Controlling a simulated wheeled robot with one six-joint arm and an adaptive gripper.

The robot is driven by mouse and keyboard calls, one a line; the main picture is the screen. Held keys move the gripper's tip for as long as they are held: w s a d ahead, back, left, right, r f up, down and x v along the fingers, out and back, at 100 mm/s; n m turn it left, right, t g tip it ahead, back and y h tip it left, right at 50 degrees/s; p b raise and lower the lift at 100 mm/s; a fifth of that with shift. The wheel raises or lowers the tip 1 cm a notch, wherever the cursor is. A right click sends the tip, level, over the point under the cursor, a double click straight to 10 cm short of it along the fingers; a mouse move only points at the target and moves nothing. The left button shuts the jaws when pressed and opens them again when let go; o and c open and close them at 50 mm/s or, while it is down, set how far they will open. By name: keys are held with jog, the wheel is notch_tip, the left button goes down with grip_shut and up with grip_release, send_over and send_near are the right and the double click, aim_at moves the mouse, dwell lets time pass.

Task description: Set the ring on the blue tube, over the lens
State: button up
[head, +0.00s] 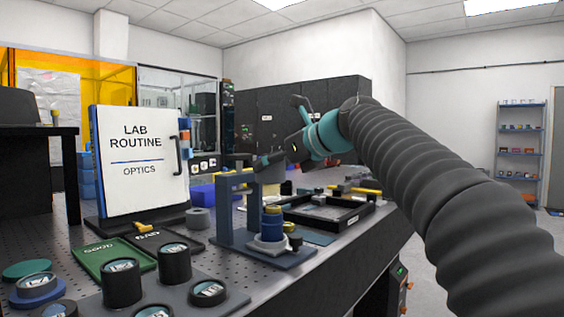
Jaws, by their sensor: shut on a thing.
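The blue tube (271,227) stands upright on a pale round base, on the blue-grey fixture plate in the middle of the bench. A brass-coloured part (272,209) sits at its top; I cannot tell the lens inside. I cannot tell for sure whether that is the ring.
A blue-grey upright frame (225,207) stands close left of the tube. A black-rimmed tray (352,217) lies to its right. The LAB ROUTINE board (140,180) stands behind.

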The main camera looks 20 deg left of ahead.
aim_at(275, 208)
jog(key=shift+w+f, duration=0.1)
jog(key=shift+w, duration=0.1)
jog(key=shift+s+f, duration=0.1)
jog(key=shift+f, duration=0.95)
notch_tip(275, 208, down, 2)
jog(key=b, duration=0.3)
jog(key=shift+f, duration=0.25)
jog(key=shift+d+p, duration=0.1)
jog(key=shift+p, duration=0.55)
jog(key=shift+f+b, duration=0.95)
jog(key=shift+f, duration=0.9)
dwell(0.6)
jog(key=o, duration=0.9)
jog(key=shift+d, duration=0.1)
